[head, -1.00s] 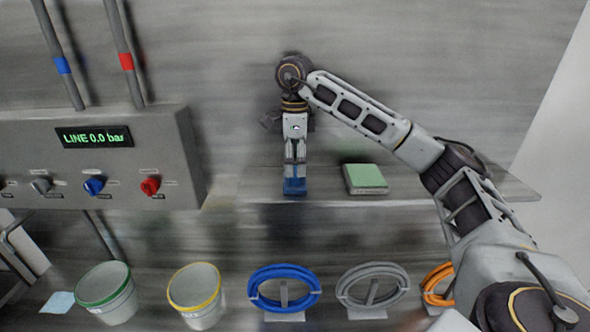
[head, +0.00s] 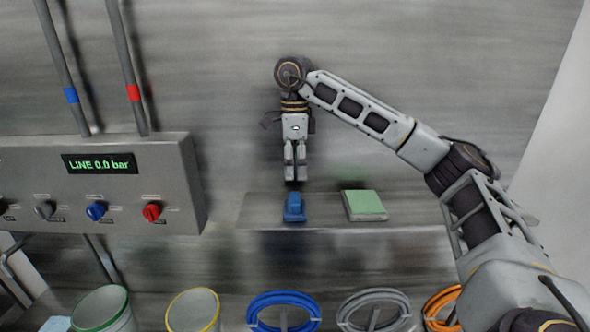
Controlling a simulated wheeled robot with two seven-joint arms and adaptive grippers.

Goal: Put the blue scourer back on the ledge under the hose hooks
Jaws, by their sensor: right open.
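The blue scourer (head: 294,208) lies on the grey metal ledge (head: 375,233), near the ledge's left part. The blue hose (head: 284,300), grey hose (head: 374,302) and orange hose (head: 437,305) hang below the ledge; their hooks are partly cut off by the lower edge. My right gripper (head: 295,180) points down just above the scourer, open and empty, with a small gap between its fingertips and the scourer. My left gripper is not in view.
A green pad (head: 364,205) lies on the ledge right of the scourer. A control panel (head: 110,185) with coloured knobs stands out at the left. A green-rimmed bucket (head: 104,312) and a yellow-rimmed bucket (head: 193,312) stand at lower left. The ledge's right part is bare.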

